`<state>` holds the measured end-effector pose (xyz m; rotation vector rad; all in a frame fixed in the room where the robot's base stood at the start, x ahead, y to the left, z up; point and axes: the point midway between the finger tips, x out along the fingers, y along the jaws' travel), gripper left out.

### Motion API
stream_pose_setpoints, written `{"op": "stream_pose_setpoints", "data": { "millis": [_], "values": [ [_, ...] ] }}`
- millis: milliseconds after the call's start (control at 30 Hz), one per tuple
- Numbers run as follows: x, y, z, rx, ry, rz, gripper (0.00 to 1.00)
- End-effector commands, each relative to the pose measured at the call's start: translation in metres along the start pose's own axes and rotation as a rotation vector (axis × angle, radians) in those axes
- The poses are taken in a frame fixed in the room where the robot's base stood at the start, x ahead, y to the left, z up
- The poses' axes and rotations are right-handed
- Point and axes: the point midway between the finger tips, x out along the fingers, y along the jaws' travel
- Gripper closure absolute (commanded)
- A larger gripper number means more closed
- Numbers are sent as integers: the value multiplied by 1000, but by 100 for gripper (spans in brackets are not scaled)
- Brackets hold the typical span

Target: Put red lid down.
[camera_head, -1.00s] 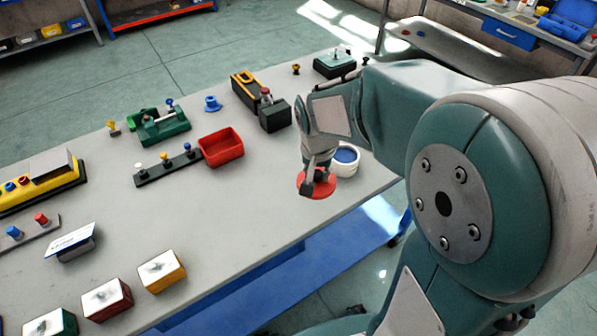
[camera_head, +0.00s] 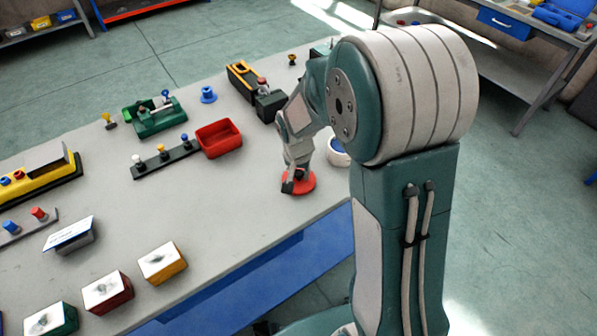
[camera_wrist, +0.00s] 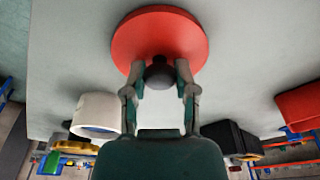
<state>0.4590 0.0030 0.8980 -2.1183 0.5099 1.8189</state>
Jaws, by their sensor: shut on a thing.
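The red lid (camera_head: 305,184) is a round disc at the front right part of the grey table (camera_head: 215,215). In the wrist view the red lid (camera_wrist: 160,38) shows with a dark round knob (camera_wrist: 159,74) in front of it. My gripper (camera_head: 289,186) is at the lid, and in the wrist view the two fingers of my gripper (camera_wrist: 159,78) are closed on the knob from both sides. The lid looks to be at or just above the tabletop; I cannot tell if it touches. My gripper hides part of the lid in the head view.
A white pot with blue inside (camera_head: 339,152) stands just behind my gripper, partly hidden by my arm. A red bin (camera_head: 219,139) and a dark peg rail (camera_head: 166,159) lie to the left. The table in front of and left of the lid is clear.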

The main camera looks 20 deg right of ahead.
Motion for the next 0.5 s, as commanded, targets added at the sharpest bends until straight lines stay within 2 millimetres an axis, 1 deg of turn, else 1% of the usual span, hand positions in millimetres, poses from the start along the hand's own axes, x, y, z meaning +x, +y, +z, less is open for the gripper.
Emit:
{"op": "stream_pose_setpoints", "data": {
  "millis": [100, 133, 200, 500],
  "values": [
    [2, 1, 0, 1, -2, 0, 100],
    [2, 1, 0, 1, -1, 0, 54],
    [2, 1, 0, 1, -1, 1, 29],
    [2, 0, 0, 0, -1, 1, 29]
  ]
}}
